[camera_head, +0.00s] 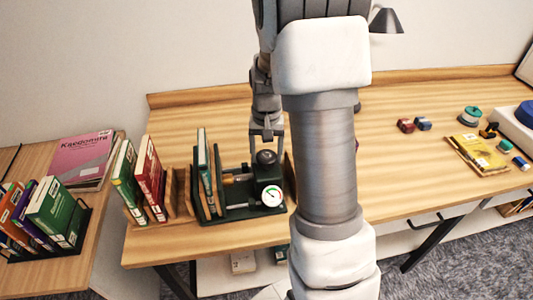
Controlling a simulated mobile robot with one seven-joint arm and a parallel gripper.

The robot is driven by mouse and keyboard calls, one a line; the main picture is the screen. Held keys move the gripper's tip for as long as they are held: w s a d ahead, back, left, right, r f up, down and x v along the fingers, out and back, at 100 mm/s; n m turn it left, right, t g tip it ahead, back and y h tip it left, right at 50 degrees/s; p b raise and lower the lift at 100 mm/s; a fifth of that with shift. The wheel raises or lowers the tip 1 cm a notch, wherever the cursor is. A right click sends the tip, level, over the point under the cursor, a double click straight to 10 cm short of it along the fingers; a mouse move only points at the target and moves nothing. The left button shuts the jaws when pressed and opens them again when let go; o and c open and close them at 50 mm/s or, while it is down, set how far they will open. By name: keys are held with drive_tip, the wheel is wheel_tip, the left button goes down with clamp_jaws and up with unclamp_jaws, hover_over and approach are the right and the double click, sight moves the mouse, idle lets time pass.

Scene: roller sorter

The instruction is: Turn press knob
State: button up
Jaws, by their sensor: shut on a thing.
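The book press (238,208) is a dark green device on the front left of the wooden table. A dark round knob (266,157) sits on its top, and a round white gauge (271,196) faces the front. My gripper (266,143) points down from above with its fingers at the knob, shut on it. A green book (205,165) stands upright at the left side of the press. My arm hides the right side of the press.
A green book (125,170) and a red book (150,172) stand in a wooden rack left of the press. A pink book (85,160) lies on the side table. The table behind the press is clear.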

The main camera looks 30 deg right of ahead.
sight(266, 157)
drive_tip(key=shift+m, duration=0.5)
drive_tip(key=o, duration=1.3)
drive_tip(key=shift+o, duration=0.2)
wheel_tip(266, 157, up, 18)
drive_tip(key=p, duration=0.1)
drive_tip(key=shift+f, duration=0.25)
drive_tip(key=shift+a, duration=0.1)
drive_tip(key=s+a+r+n+t, duration=0.1)
drive_tip(key=s+a+n+t, duration=0.1)
drive_tip(key=s+a, duration=0.4)
drive_tip(key=s+a+r+n+t, duration=0.1)
drive_tip(key=s+a+n+t, duration=0.2)
drive_tip(key=s, duration=0.9)
drive_tip(key=a+n, duration=0.2)
drive_tip(key=a, duration=0.1)
drive_tip(key=shift+s+a+r+t, duration=0.15)
drive_tip(key=shift+s+r+t, duration=0.15)
drive_tip(key=shift+s+r, duration=0.1)
